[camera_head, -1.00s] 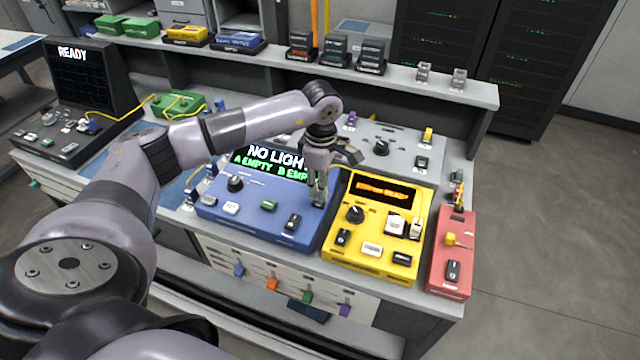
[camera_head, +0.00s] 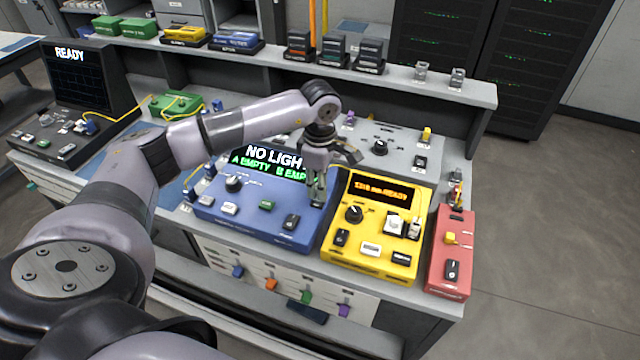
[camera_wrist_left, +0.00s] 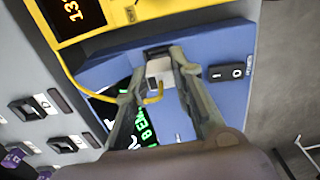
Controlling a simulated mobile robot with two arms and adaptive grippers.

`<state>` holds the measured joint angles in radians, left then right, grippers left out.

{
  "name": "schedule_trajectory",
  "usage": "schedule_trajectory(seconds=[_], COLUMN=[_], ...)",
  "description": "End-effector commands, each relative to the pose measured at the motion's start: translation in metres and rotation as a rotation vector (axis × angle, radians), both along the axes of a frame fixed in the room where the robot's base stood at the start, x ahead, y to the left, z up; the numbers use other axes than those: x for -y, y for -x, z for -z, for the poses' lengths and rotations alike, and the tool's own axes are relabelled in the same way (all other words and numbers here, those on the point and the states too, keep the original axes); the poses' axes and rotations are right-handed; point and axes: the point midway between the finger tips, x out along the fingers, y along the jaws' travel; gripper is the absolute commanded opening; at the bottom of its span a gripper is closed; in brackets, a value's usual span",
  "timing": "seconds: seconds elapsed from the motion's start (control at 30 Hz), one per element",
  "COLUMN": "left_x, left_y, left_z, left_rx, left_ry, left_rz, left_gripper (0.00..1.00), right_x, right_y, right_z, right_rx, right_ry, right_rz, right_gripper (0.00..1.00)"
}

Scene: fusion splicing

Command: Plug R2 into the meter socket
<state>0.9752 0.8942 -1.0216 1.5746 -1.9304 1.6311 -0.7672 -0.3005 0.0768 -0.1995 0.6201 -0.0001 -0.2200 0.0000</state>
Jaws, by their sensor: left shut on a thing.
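The blue meter (camera_head: 255,222) stands on the bench; its screen (camera_head: 272,162) reads NO LIGHT, with A EMPTY and a partly covered B line. My left gripper (camera_head: 317,196) reaches down over the meter's right part. In the left wrist view my left gripper (camera_wrist_left: 158,78) is shut on a pale grey connector (camera_wrist_left: 160,70) with a short yellow fibre (camera_wrist_left: 154,98). The connector's end is at a dark socket block (camera_wrist_left: 157,52) on the blue meter; I cannot tell whether it is seated. No R2 label is readable. My right gripper is not in view.
The yellow device (camera_head: 372,255) stands close to the right of the meter, its screen reading READY. A red box (camera_head: 452,270) is beyond it. A grey panel (camera_head: 395,140) with a knob lies behind. A green box (camera_head: 178,104) with yellow fibre is at the back left.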

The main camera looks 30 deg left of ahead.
Motion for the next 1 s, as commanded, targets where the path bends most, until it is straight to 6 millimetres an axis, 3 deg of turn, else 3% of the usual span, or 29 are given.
schedule_trajectory(seconds=[0.63,0.67,1.0], left_x=[0.0,0.0,0.0], left_y=[0.0,0.0,0.0], left_z=[0.01,0.01,0.01], left_rx=[0.0,0.0,0.0], left_ry=[0.0,0.0,0.0], left_rz=[0.0,0.0,0.0], left_gripper=[0.0,0.24,0.46], right_x=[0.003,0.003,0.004], right_y=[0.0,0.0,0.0], right_z=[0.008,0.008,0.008], right_rx=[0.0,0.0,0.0], right_ry=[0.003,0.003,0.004], right_rz=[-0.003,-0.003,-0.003], right_gripper=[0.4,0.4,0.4])
